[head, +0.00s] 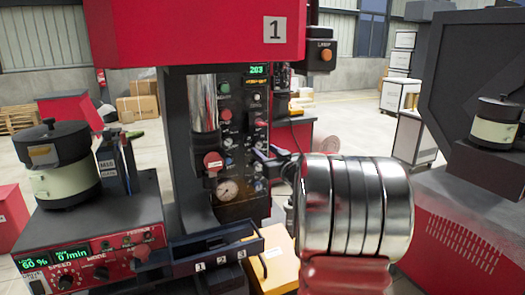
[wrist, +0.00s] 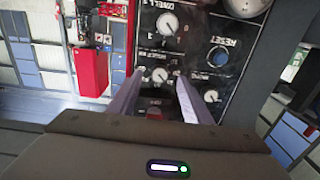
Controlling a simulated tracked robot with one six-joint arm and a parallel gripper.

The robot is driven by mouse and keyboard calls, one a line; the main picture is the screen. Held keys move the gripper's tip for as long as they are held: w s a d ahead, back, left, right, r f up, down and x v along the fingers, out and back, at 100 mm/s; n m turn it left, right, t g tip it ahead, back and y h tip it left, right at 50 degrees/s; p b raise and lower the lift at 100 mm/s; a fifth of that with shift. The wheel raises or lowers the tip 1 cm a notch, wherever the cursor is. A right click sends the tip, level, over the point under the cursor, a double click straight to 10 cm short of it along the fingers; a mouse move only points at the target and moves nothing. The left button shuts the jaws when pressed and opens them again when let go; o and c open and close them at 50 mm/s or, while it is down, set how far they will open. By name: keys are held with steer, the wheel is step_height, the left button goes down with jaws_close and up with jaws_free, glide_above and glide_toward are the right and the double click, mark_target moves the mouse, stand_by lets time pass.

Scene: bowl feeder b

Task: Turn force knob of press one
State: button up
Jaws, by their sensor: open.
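Press one (head: 180,30) has a red head marked 1 and a dark control panel (head: 241,100) with a lit display, buttons, knobs and a gauge. My gripper (head: 268,157) is at the panel's right side in the head view, partly hidden by my arm. In the wrist view, my gripper (wrist: 160,76) is open, with two pale fingers pointing at the panel. A small knob with a white face (wrist: 158,75) shows between the fingertips. Its label is too blurred to read, and contact cannot be told. I cannot tell which knob sets force.
Other knobs (wrist: 167,24) (wrist: 210,95) and a blue reset button (wrist: 217,55) are close around the fingers. A feeder control box (head: 100,245) with a bowl (head: 65,185) stands left. A numbered dark tray (head: 215,260) juts out below the panel.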

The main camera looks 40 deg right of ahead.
steer(key=v, duration=1)
steer(key=shift+s, duration=0.15)
